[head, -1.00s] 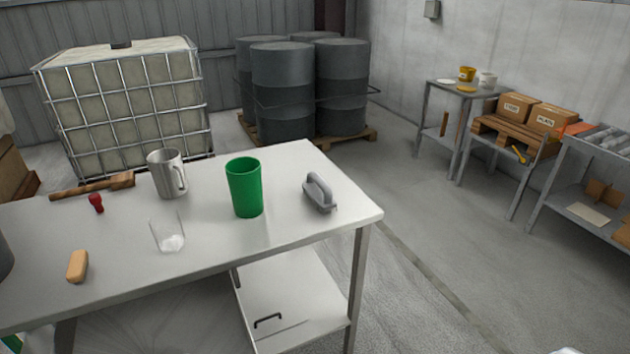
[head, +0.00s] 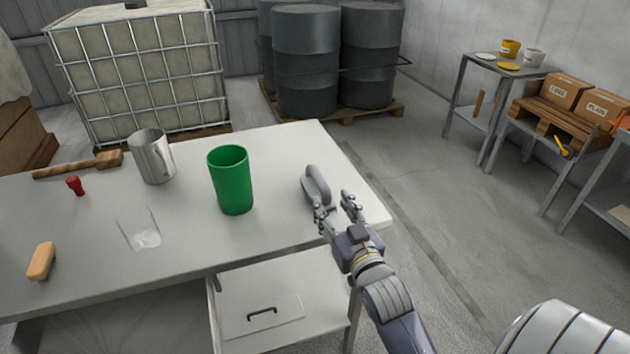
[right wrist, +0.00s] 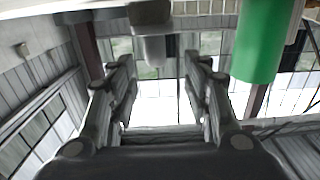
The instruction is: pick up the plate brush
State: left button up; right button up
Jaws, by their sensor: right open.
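The plate brush, a grey block with a raised loop handle (head: 317,183), lies near the right end of the white table (head: 279,229). My right gripper (head: 336,206) is open just in front of it, its left finger overlapping the brush's near end in the head view. In the right wrist view, a grey form that looks like the brush (right wrist: 154,48) shows beyond and between the open fingers (right wrist: 160,78). Nothing is held between them. Contact cannot be told. My left gripper is not in view.
A green tumbler (head: 231,180) stands left of the brush. Further left are a metal mug (head: 152,158), a clear glass (head: 140,232), a red stamp-like item (head: 75,187), a wooden mallet (head: 80,165) and a tan brush-like block (head: 41,262). The table's right edge is close.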

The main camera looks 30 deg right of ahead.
aim_at(320, 177)
jog(key=shift+r+x, duration=0.25)
jog(key=shift+x, duration=0.85)
jog(key=x, duration=0.2)
jog(key=shift+w+d, duration=0.1)
jog(key=shift+w, duration=0.15)
jog(key=shift+w+d, duration=0.1)
jog(key=shift+w, duration=0.15)
jog(key=shift+w+d+p, duration=0.15)
jog(key=shift+w+p, duration=0.2)
jog(key=x, duration=0.3)
jog(key=shift+w+d+f, duration=0.1)
jog(key=shift+d+f, duration=0.05)
jog(key=shift+w+d+f, duration=0.1)
jog(key=shift+w, duration=0.35)
grip_shut()
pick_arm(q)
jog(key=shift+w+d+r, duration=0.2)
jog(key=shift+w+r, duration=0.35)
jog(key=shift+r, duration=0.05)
